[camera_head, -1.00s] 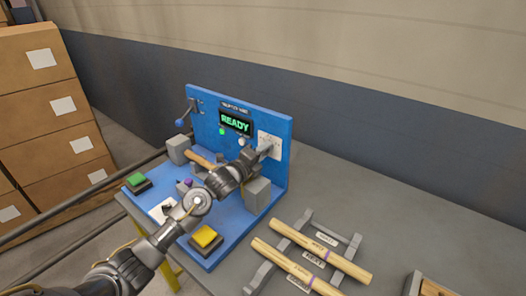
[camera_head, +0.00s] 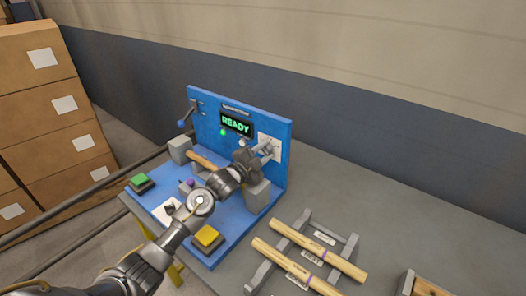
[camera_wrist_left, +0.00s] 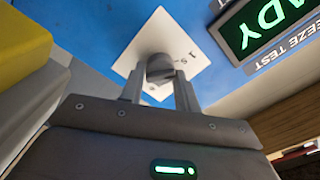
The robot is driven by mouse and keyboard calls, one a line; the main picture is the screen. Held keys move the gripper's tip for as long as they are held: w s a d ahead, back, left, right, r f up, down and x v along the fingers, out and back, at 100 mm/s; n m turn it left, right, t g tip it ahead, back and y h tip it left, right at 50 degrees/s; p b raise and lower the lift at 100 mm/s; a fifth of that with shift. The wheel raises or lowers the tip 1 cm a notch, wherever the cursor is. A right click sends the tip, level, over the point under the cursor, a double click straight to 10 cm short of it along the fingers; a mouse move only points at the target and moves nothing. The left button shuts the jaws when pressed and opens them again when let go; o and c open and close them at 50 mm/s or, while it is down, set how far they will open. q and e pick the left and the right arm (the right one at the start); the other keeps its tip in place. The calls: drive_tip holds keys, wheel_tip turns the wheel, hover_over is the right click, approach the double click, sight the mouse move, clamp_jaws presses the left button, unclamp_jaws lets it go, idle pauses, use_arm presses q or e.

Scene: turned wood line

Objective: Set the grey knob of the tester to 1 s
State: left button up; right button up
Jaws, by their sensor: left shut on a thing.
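The blue tester (camera_head: 232,212) stands on the grey table, its screen (camera_head: 236,123) reading READY in green. The grey knob (camera_wrist_left: 160,68) sits on a white dial plate (camera_wrist_left: 184,45) on the tester's upright panel. In the left wrist view, my left gripper (camera_wrist_left: 160,80) has its two fingers closed on the knob's sides. A mark like "1 s" shows on the plate beside the knob. In the head view, my left gripper (camera_head: 266,150) reaches the plate and mostly hides the knob. The knob's pointer is not clear. My right gripper is not in view.
A green button (camera_head: 139,181) and a yellow button (camera_head: 207,236) are on the tester's base. A wooden handle (camera_head: 203,160) lies between grey blocks. Two more handles (camera_head: 319,250) lie on a grey rack to the right. Cardboard boxes (camera_head: 52,98) stand at left.

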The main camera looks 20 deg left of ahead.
use_arm(q)
drive_tip(key=shift+n, duration=0.6)
drive_tip(key=o, duration=1)
drive_tip(key=b+v, duration=0.2)
drive_tip(key=v, duration=0.7)
drive_tip(key=shift+s+a+f, duration=0.1)
drive_tip(key=shift+s, duration=0.3)
drive_tip(key=shift+s+a, duration=0.2)
drive_tip(key=shift+s, duration=0.3)
